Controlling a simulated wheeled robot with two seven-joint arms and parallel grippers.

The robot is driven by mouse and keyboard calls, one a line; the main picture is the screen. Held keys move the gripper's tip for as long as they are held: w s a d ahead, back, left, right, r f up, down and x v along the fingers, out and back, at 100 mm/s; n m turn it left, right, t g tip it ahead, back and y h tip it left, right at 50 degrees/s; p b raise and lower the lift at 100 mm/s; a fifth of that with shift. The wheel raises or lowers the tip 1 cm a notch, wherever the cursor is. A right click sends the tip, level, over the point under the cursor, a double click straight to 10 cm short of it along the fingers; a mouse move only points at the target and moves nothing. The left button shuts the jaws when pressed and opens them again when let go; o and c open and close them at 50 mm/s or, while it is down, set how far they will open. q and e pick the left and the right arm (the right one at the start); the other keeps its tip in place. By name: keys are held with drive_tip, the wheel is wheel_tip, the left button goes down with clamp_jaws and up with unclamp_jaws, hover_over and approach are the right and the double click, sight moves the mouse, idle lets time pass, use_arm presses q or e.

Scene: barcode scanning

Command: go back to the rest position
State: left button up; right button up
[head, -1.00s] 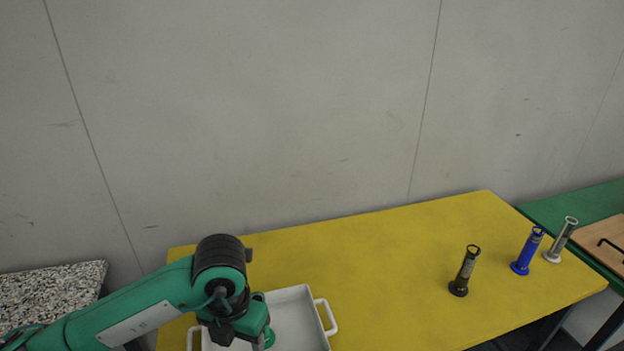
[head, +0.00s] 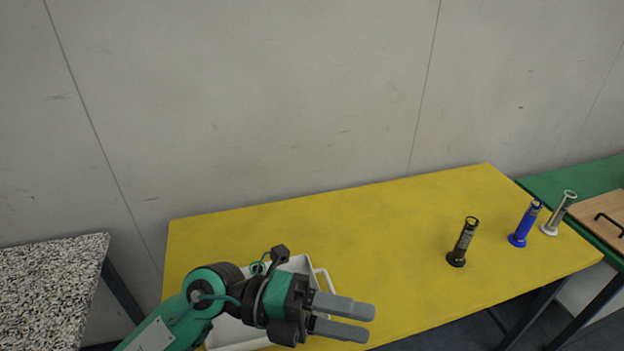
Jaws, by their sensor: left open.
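My left gripper (head: 342,318) is above the front part of the yellow table, its grey fingers pointing right. The fingers are apart with nothing between them. The left arm and gripper cover much of a white tray (head: 326,283) with handles. A small green item (head: 258,268) shows at the tray's back left, partly hidden by my arm. My right gripper is not in the picture.
On the yellow table (head: 385,235) stand a black scanner-like item (head: 462,243), a blue one (head: 525,224) and a grey one (head: 559,214), all upright at the right. A green table (head: 580,182) adjoins at the right. A speckled table (head: 45,290) is at the left. The table's middle is clear.

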use_arm(q)
wheel_tip(320, 180, up, 5)
drive_tip(key=w+a+n+t+h, duration=0.2)
drive_tip(key=w+n+t+h, duration=0.1)
drive_tip(key=n+t+h, duration=0.15)
drive_tip(key=w+a+n+t+y, duration=0.3)
drive_tip(key=w+a+n+t, duration=0.15)
drive_tip(key=n+t, duration=0.55)
drive_tip(key=w+a+n+t+y, duration=0.3)
drive_tip(key=w+a+n+t, duration=0.15)
drive_tip(key=n+t, duration=0.5)
drive_tip(key=w+a+f+n+g+y, duration=0.1)
drive_tip(key=a+f+n+g+y, duration=0.1)
drive_tip(key=a+f+n+y, duration=0.55)
drive_tip(key=w+a+f+n+g+y, duration=0.1)
drive_tip(key=a+f+n+y, duration=0.45)
drive_tip(key=f+y, duration=0.35)
drive_tip(key=s+a+f+n+g, duration=0.1)
drive_tip(key=s+a+f+g, duration=0.1)
drive_tip(key=s+f+g, duration=0.6)
drive_tip(key=s+a+f+g, duration=0.2)
drive_tip(key=s+f+g, duration=0.3)
drive_tip(key=s+f, duration=0.7)
wheel_tip(320, 180, down, 28)
drive_tip(key=s+a+f+g, duration=0.2)
drive_tip(key=s+a+f, duration=0.1)
drive_tip(key=s+f, duration=1.6)
wheel_tip(320, 180, down, 2)
drive_tip(key=shift+s+f, duration=0.2)
drive_tip(key=shift+s, duration=0.2)
